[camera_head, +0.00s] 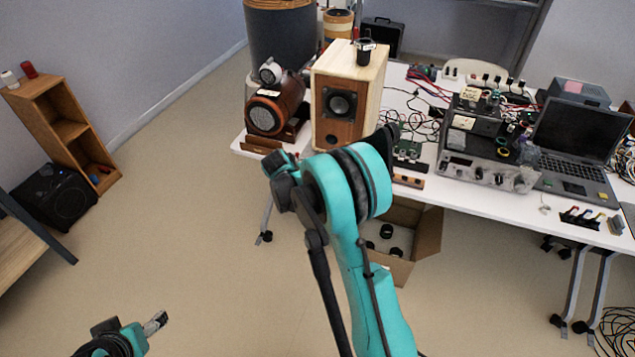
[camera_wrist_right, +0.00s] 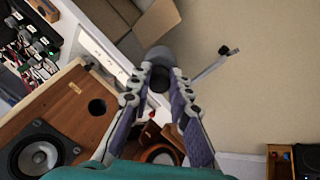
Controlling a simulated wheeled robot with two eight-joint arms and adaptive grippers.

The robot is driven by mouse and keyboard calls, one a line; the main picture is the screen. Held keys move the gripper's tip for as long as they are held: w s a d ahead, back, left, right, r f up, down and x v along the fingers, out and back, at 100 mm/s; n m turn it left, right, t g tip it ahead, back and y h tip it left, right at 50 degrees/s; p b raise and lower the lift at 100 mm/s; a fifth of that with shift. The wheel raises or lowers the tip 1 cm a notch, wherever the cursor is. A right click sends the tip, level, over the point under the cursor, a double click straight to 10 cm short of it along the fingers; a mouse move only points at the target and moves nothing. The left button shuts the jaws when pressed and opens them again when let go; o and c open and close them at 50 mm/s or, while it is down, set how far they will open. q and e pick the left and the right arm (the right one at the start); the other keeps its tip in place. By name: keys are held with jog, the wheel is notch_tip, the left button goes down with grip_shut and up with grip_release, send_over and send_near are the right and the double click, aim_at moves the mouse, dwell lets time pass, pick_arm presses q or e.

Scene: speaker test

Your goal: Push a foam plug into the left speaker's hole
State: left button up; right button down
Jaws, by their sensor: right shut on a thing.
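A wooden speaker (camera_head: 325,95) stands on the white table, with a dark driver cone and a smaller round hole (camera_head: 331,140) low on its front. In the right wrist view the speaker (camera_wrist_right: 62,105) is at lower left, its hole (camera_wrist_right: 97,107) right of the driver. My right gripper (camera_wrist_right: 160,82) is shut on a dark grey foam plug (camera_wrist_right: 158,56), held in the air apart from the speaker. In the head view my right arm mostly hides this gripper, and the plug cannot be made out. My left gripper (camera_head: 155,322) is at lower left over the floor, its jaw opening unclear.
A round brown speaker (camera_head: 272,112) stands left of the wooden one. Circuit boards, cables, an instrument and a laptop (camera_head: 570,145) crowd the table (camera_head: 480,205). An open cardboard box (camera_head: 428,235) with several dark pieces sits on the floor.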

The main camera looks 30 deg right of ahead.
jog(key=w+d+f+n+t+h+b, duration=0.1)
jog(key=w+d+t+h+b, duration=0.5)
jog(key=w+d, duration=0.6)
jog(key=shift+d+f+n+t+h, duration=0.15)
jog(key=shift+d+n+t+h, duration=0.55)
jog(key=shift+d+t, duration=0.7)
jog(key=shift+w+a+f+m+h, duration=0.2)
jog(key=shift+a+m+h, duration=0.1)
jog(key=shift+h, duration=0.3)
jog(key=shift+x, duration=2.6)
dwell(1.4)
jog(key=shift+s, duration=0.1)
jog(key=c, duration=1.3)
grip_release()
